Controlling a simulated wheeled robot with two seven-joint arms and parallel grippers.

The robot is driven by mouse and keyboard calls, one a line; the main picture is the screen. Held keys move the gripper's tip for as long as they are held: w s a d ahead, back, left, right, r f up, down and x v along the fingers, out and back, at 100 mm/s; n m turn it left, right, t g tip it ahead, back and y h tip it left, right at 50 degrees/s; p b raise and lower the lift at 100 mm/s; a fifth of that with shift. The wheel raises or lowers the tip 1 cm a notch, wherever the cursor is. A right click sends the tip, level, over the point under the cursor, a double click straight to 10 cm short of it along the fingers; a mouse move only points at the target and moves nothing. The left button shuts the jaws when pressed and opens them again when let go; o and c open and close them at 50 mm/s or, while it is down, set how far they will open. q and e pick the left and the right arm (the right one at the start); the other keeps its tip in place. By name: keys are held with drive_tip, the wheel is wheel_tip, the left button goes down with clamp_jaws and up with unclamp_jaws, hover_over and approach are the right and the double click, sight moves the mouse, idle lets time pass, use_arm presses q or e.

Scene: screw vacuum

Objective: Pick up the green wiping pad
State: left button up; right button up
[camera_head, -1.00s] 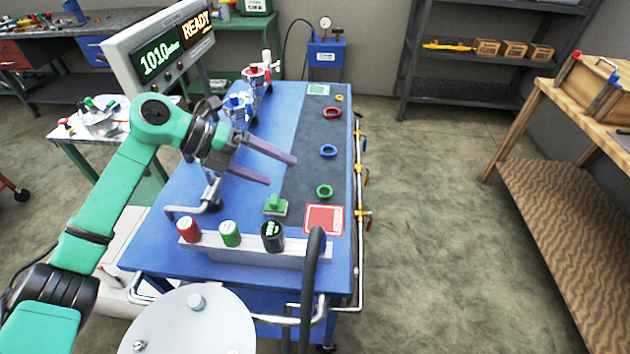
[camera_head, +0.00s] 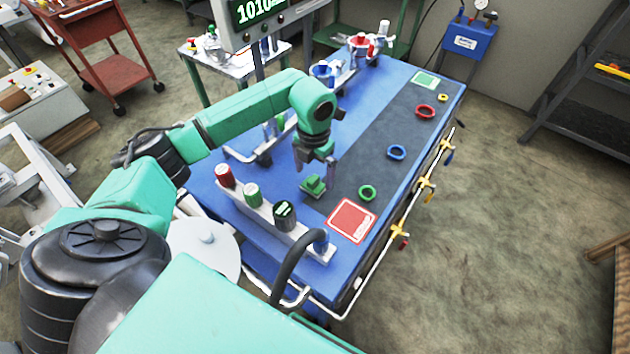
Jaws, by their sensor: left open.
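The green wiping pad (camera_head: 314,187) lies on the blue table, beside the dark grey strip. It has a raised green grip on top of a lighter base. My left gripper (camera_head: 315,166) points down just above and behind the pad in the head view. Its two fingers are apart with nothing visible between them. I cannot tell whether a fingertip touches the pad. My right gripper is not in view.
A rail with a red (camera_head: 225,175), a green (camera_head: 252,194) and a black cylinder (camera_head: 284,215) stands in front of the pad. A red square (camera_head: 351,220) and coloured rings (camera_head: 396,153) lie to the right. A curved black handle (camera_head: 290,262) rises at the near edge.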

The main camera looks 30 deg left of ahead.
use_arm(q)
drive_tip(key=f+p, duration=0.1)
drive_tip(key=f, duration=0.3)
drive_tip(key=shift+a, duration=0.2)
drive_tip(key=shift+d, duration=0.1)
drive_tip(key=c, duration=1.3)
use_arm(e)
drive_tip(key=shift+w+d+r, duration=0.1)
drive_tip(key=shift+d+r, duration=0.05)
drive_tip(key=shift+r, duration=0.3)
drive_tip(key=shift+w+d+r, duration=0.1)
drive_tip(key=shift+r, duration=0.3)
use_arm(q)
drive_tip(key=shift+r, duration=0.1)
drive_tip(key=shift+w+r, duration=0.1)
drive_tip(key=shift+r, duration=0.15)
wheel_tip(320, 180, up, 13)
drive_tip(key=b, duration=0.3)
wheel_tip(320, 180, up, 6)
hover_over(314, 178)
drive_tip(key=shift+r+p, duration=0.2)
drive_tip(key=shift+p, duration=0.15)
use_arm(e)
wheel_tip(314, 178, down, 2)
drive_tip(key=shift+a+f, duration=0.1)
